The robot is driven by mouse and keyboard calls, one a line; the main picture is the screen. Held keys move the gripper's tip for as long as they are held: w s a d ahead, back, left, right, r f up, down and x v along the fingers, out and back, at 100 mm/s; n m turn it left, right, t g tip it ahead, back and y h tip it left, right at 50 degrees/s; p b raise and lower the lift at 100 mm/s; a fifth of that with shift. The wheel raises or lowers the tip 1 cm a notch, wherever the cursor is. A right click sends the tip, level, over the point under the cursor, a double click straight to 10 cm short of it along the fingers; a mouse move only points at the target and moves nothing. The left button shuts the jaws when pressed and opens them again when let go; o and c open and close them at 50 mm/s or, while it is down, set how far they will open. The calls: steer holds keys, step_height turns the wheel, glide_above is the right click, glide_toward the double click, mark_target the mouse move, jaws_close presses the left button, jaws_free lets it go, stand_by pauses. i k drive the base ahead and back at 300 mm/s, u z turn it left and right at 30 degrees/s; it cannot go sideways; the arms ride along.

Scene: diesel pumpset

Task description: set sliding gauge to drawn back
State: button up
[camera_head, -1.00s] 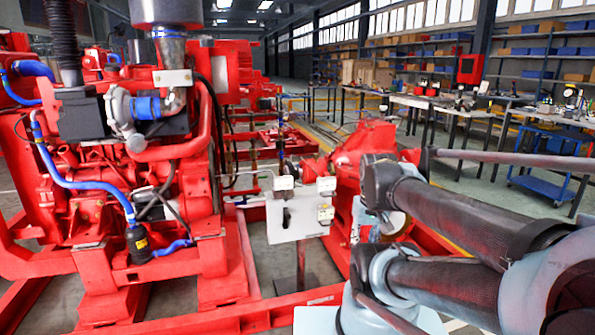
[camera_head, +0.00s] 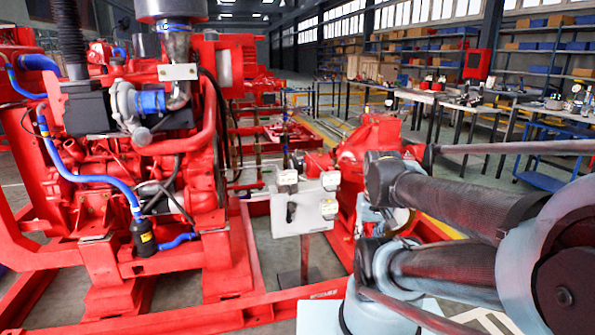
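A pale grey panel (camera_head: 306,208) stands on a post between the red engine and the red pump unit. It has a dark slot-like part (camera_head: 291,212) on its face and small pale boxes (camera_head: 329,208) at its edges. I cannot make out which part, if any, is the sliding gauge, or its position. My folded arm (camera_head: 440,205) fills the right side, in front of the red pump unit (camera_head: 368,150) and apart from the panel in the picture. My gripper cannot be made out in this view.
The red engine (camera_head: 185,160) with blue hoses fills the left. Red base rails (camera_head: 190,320) run along the floor in front. Workbenches (camera_head: 440,98) and a blue cart (camera_head: 545,180) stand at the right. An open aisle (camera_head: 335,130) runs toward the back.

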mark_target(286, 181)
steer(key=u, duration=1.2)
steer(key=i, duration=0.35)
steer(key=z, duration=1.2)
